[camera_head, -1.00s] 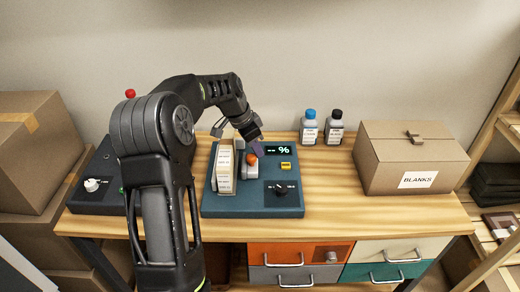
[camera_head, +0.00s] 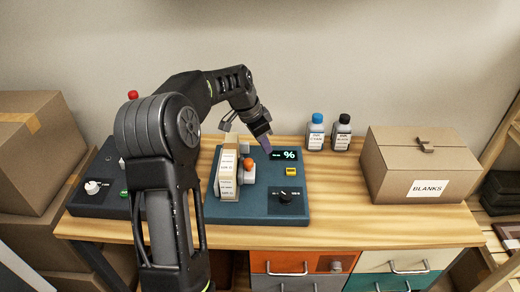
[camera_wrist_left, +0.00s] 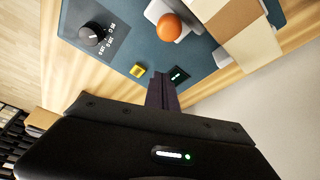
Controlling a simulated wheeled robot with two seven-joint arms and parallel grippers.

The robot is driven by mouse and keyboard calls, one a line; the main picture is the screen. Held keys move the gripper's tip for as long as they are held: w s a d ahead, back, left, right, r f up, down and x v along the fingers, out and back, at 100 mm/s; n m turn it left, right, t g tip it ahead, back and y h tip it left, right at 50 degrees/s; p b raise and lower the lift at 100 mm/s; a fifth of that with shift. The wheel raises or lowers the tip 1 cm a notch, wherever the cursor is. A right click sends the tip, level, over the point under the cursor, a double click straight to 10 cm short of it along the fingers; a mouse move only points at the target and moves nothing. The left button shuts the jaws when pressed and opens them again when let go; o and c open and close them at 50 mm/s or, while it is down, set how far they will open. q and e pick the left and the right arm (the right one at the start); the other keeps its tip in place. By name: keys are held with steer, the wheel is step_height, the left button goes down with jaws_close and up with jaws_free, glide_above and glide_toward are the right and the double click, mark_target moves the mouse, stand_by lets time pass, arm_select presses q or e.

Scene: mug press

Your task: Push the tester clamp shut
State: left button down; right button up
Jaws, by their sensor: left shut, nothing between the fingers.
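The tester (camera_head: 262,212) is a teal panel with a lit display reading "-- %". A pale, narrow box (camera_head: 229,180) stands upright on its left part. The clamp (camera_head: 248,176), a light grey block with an orange ball knob (camera_head: 248,163), sits close against the box's right side; I cannot tell whether they touch. The knob also shows in the left wrist view (camera_wrist_left: 169,27). My left gripper (camera_head: 267,146) is shut and empty, above the tester near the display, right of the knob and apart from it. Its dark fingers show in the left wrist view (camera_wrist_left: 162,92).
The tester carries a yellow button (camera_head: 291,171) and a black dial (camera_head: 285,197). A dark panel with a white knob (camera_head: 92,187) lies left. Two bottles (camera_head: 316,132) and a BLANKS carton (camera_head: 420,165) stand right. The table between tester and carton is clear.

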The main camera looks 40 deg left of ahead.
arm_select(q)
steer(key=v, duration=0.8)
steer(key=shift+s+r+b, duration=0.3)
steer(key=shift+s+r, duration=0.05)
steer(key=shift+d, duration=0.1)
